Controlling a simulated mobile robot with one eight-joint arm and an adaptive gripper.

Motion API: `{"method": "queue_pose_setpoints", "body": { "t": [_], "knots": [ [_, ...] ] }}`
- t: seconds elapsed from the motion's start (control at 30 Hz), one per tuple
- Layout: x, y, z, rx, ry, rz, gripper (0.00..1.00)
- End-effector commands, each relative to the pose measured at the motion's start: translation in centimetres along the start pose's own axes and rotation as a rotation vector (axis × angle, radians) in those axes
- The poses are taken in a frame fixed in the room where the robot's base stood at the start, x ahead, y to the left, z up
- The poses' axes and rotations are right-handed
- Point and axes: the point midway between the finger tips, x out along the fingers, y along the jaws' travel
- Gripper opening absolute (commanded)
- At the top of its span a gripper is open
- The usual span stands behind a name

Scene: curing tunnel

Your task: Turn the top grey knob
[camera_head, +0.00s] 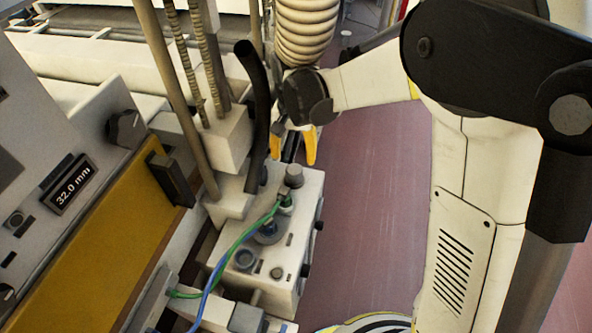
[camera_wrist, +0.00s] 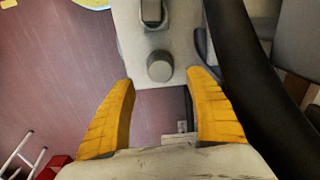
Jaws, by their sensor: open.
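The top grey knob (camera_head: 293,176) is a short round knob at the upper end of a pale box (camera_head: 300,237). In the wrist view the knob (camera_wrist: 159,66) shows as a grey cylinder just beyond the fingertips, centred between them. My gripper (camera_head: 293,156) is above the box's far end, close to the knob. Its yellow fingers are spread apart in the wrist view (camera_wrist: 160,82), with nothing between them. I cannot tell the exact height gap to the knob. More round fittings (camera_head: 267,232) sit lower on the box.
A thick black hose (camera_head: 256,110) curves close to the left of my gripper; it also fills the right of the wrist view (camera_wrist: 255,90). Green and blue cables (camera_head: 236,246) cross the box. Red floor (camera_head: 370,220) is open right.

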Motion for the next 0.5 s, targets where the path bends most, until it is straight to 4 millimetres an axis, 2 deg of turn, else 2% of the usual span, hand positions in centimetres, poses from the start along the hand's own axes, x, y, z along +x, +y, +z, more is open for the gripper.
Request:
{"method": "queue_pose_setpoints", "body": {
  "t": [0.03, 0.2, 0.33, 0.5],
  "knots": [
    [1.4, 0.0, 0.0, 0.0, 0.0, 0.0, 0.64],
    [4.9, 0.0, -0.1, 0.0, 0.001, -0.001, 0.64],
    [7.0, 0.0, -0.1, 0.0, 0.001, -0.001, 0.64],
    [8.4, 0.0, -0.1, 0.0, 0.001, -0.001, 0.64]
  ]
}}
